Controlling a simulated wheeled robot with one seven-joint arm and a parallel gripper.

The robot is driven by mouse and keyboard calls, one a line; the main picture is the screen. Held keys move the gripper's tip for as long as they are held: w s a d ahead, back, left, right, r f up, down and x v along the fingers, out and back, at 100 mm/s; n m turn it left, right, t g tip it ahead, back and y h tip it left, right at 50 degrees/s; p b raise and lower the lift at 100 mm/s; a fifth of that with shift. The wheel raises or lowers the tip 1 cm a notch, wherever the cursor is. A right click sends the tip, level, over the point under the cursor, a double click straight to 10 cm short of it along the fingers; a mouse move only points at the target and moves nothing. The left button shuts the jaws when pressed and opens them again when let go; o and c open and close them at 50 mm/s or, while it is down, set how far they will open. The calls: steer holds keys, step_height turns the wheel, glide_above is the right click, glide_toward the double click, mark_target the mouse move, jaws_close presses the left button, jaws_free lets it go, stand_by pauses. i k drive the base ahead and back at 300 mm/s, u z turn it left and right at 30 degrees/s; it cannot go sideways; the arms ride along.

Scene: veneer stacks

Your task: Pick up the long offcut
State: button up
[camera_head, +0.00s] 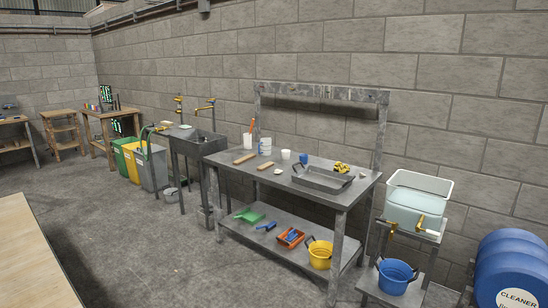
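Two light-brown wooden strips lie flat on the left part of the grey metal workbench (322,196). The left strip (244,158) looks longer than the right strip (265,166), which lies a little nearer the bench's middle. I cannot tell for sure which one is the long offcut. Both are small in this view, and nothing touches them. My gripper is not in view.
White cups (285,154), a grey tray (322,179) and a yellow toy-like item (341,167) share the benchtop. A sink (198,141) and bins (151,166) stand left. A pale wooden surface (32,258) fills the lower left. Open concrete floor (150,240) lies between.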

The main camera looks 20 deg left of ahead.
mark_target(239, 162)
steer(key=u, duration=0.3)
steer(key=i, duration=1.7)
steer(key=u, duration=0.85)
steer(key=i, duration=0.9)
steer(key=u, duration=0.8)
steer(key=k, duration=0.6)
steer(key=u, duration=0.75)
steer(key=i, duration=2.9)
steer(key=z, duration=0.85)
steer(key=i, duration=1.25)
steer(key=z, duration=1.7)
steer(key=i, duration=0.85)
steer(key=z, duration=0.65)
